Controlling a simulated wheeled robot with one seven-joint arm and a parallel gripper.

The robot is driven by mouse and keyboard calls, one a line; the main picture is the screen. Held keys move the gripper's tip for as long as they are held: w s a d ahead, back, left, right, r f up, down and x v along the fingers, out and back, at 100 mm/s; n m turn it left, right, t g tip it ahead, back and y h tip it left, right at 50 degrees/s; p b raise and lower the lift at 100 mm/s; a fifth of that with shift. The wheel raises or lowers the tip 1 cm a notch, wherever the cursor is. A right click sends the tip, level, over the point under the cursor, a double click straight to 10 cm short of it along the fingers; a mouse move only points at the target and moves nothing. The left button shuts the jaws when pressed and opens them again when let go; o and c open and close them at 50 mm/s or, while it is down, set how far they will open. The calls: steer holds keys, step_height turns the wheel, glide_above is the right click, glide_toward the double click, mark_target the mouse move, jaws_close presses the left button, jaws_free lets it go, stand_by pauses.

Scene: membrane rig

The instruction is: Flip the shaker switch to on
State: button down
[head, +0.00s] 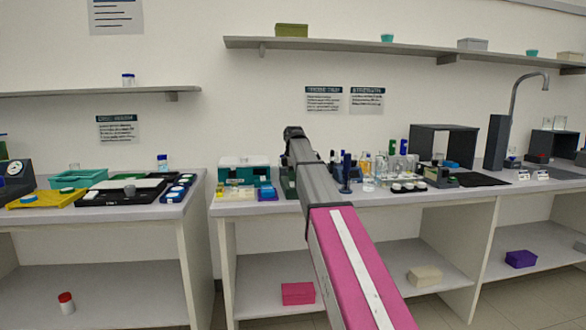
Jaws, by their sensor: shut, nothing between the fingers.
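I cannot make out a shaker switch at this size. A teal and white box-shaped unit (244,173) stands on the middle bench, just left of my arm; I cannot tell if it is the shaker. A small dark unit with a green top (440,177) stands farther right on the same bench. My arm reaches from the bottom right up over the middle bench, and its dark far end is in front of the wall. The fingers of my gripper do not show; they seem hidden behind the arm.
Several bottles and glass vessels (380,165) crowd the bench right of my arm. A black open-fronted box (443,143) and a tall tap (515,105) stand farther right. Trays cover the left bench (190,204). A wall shelf (400,48) runs above. A gap separates the left and middle benches.

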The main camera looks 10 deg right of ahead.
steer(key=shift+w+f, duration=0.1)
steer(key=shift+f, duration=0.35)
steer(key=shift+w+f, duration=0.1)
steer(key=shift+f, duration=0.1)
steer(key=shift+s+r, duration=0.15)
steer(key=shift+s, duration=0.7)
steer(key=shift+r, duration=0.1)
